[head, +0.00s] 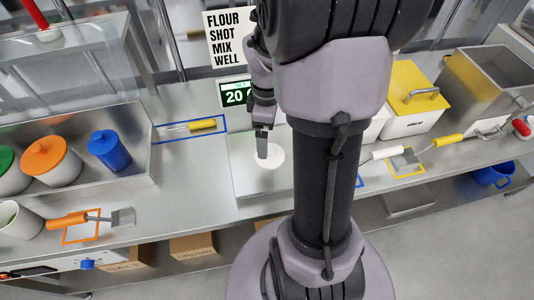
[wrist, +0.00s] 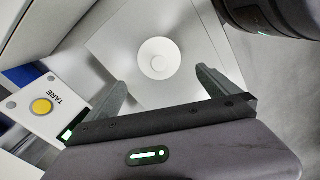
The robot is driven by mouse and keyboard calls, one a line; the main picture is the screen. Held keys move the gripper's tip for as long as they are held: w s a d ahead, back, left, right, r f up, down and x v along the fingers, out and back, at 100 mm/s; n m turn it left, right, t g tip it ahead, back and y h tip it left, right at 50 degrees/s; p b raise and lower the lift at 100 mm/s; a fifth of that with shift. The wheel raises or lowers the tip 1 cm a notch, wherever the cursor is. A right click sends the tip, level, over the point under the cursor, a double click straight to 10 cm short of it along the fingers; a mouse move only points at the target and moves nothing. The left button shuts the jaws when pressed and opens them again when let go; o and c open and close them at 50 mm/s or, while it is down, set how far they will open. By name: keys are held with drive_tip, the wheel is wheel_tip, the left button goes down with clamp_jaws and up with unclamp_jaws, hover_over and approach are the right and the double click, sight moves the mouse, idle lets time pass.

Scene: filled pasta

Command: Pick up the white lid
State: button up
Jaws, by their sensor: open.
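The white lid (wrist: 158,58) is a round disc with a small raised knob at its centre. It lies on a square metal plate (wrist: 110,40) in the wrist view. In the head view the lid (head: 271,157) is partly hidden behind my gripper. My gripper (wrist: 160,90) is open and empty. Its two fingers point toward the lid from either side, with the lid between and beyond their tips in the wrist view. In the head view my gripper (head: 262,145) hangs over the lid; whether it touches is not clear.
A panel with a yellow TARE button (wrist: 41,106) is beside the plate. A display (head: 235,94) stands behind. Orange (head: 45,158) and blue (head: 109,150) lidded containers stand left. A white box with a yellow lid (head: 412,95) stands right. Scrapers lie on the counter.

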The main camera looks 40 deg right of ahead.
sight(270, 149)
drive_tip(key=f+b, duration=0.1)
drive_tip(key=f, duration=0.1)
drive_tip(key=f+b, duration=0.1)
drive_tip(key=f, duration=0.2)
drive_tip(key=f+b, duration=0.1)
drive_tip(key=f, duration=0.2)
drive_tip(key=shift+s+d, duration=0.2)
drive_tip(key=shift+s, duration=0.2)
drive_tip(key=shift+r, duration=0.15)
drive_tip(key=c, duration=1.2)
